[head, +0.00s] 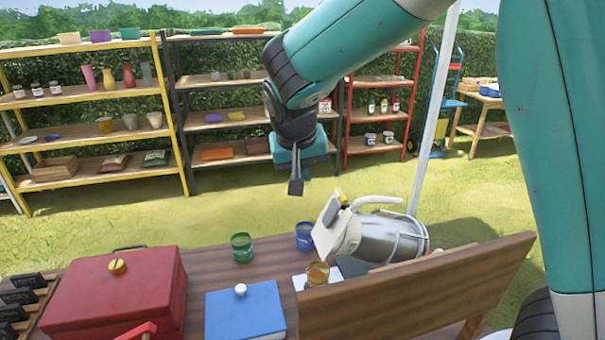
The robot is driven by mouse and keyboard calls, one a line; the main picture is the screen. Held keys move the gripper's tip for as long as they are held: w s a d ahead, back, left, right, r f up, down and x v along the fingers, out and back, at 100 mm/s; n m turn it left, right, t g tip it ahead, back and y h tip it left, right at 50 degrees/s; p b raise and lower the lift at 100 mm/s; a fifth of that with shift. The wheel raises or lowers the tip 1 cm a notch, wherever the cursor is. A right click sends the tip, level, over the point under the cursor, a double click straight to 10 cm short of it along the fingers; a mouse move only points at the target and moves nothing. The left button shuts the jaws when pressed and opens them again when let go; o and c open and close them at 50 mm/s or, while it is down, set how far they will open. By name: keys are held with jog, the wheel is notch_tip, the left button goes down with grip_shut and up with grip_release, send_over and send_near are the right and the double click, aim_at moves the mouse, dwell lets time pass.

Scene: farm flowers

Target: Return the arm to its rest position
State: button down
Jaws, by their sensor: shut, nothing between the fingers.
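My gripper (296,184) hangs at the end of my teal arm, in the upper middle of the head view. It points down above the far side of the wooden table (205,262), with grass behind it. Its fingers are together and nothing is held. It is apart from everything on the table. The gripper is seen partly edge-on.
The table holds a red box (118,290), a blue box (246,312), a green can (242,247), a blue can (305,236), an amber jar (317,273) and a tilted metal canister (385,238). A wooden board (430,290) stands front right. Shelves (95,105) stand behind, across open grass.

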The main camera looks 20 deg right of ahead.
dwell(0.4)
jog(key=s+a+n+g+y+b, duration=0.1)
jog(key=s+n, duration=0.4)
jog(key=s, duration=0.8)
jog(key=s+a+f+n+g+y+b, duration=0.1)
jog(key=s+a+n+y, duration=0.4)
jog(key=s, duration=0.9)
jog(key=a+g+y+b, duration=0.1)
jog(key=b, duration=0.1)
jog(key=shift+f+g+b, duration=0.15)
jog(key=shift+g+b, duration=0.15)
